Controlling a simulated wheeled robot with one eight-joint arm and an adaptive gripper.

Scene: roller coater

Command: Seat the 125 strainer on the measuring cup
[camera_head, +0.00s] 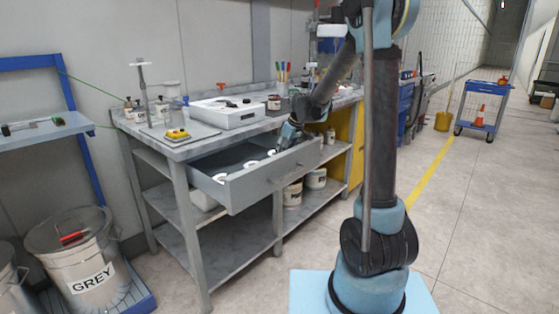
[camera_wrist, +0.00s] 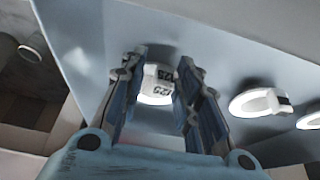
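The white strainer marked 125 (camera_wrist: 158,82) lies in the open grey drawer, seen in the wrist view between my two fingers. My gripper (camera_wrist: 157,78) points down into the drawer with its fingers apart, one on each side of the strainer. A narrow gap shows on the left; contact on the right cannot be told. In the head view my gripper (camera_head: 281,146) reaches over the drawer's far right part. I cannot pick out the measuring cup for certain in either view.
Two more white ring-shaped strainers lie to the right in the wrist view, the nearer one (camera_wrist: 262,102) apart from my fingers. The drawer (camera_head: 262,182) stands pulled out from the bench. On the bench top are a white box (camera_head: 228,113), a yellow device (camera_head: 177,134) and jars.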

